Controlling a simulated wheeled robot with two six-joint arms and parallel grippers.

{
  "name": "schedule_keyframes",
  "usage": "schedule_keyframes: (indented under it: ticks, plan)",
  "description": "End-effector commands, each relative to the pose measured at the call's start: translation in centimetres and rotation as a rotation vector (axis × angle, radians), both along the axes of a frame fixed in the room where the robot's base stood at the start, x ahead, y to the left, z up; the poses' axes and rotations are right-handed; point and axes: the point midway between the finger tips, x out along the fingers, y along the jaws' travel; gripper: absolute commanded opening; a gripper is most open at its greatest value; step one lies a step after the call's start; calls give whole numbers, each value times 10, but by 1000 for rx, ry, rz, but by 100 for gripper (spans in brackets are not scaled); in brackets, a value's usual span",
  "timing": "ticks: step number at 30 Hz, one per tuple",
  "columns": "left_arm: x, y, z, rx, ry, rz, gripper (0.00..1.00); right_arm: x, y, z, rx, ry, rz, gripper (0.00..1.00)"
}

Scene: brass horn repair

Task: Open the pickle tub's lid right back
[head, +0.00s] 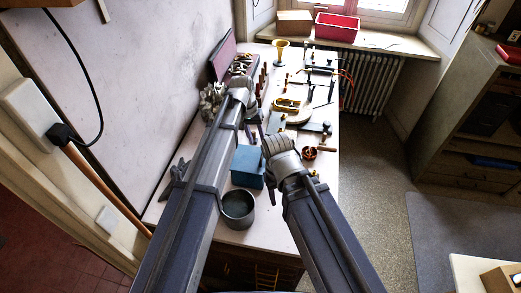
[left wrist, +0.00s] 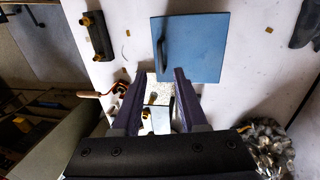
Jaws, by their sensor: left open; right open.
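The pickle tub appears to be the blue box (head: 248,168) on the bench, between my two forearms in the head view. Its flat blue lid (left wrist: 205,45) looks shut and has a dark bar handle near one edge in the left wrist view. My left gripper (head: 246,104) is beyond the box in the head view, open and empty. In the left wrist view its spread fingers (left wrist: 160,82) show just below the lid's edge, apart from the handle. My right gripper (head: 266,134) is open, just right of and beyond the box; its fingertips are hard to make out.
A grey pot (head: 238,208) stands in front of the box. A brass funnel-like piece (head: 281,50), a copper-coloured bowl (head: 309,153) and several tools lie along the bench. A wall bounds the left side; open floor (head: 370,190) lies to the right.

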Motion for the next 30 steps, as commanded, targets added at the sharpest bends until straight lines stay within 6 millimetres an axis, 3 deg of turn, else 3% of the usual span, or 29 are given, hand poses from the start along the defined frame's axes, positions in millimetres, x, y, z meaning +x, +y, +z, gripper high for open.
schedule_keyframes:
  ticks: [8,21,30]
  plan:
    - [-1,-3,-21,0,0,0,42,0,0,-21,-1,0,4,50]
    - [-2,-14,-73,0,0,0,42,0,0,-73,-2,1,12,50]
    - [-3,-15,-76,0,0,0,42,0,0,-76,-2,1,11,50]
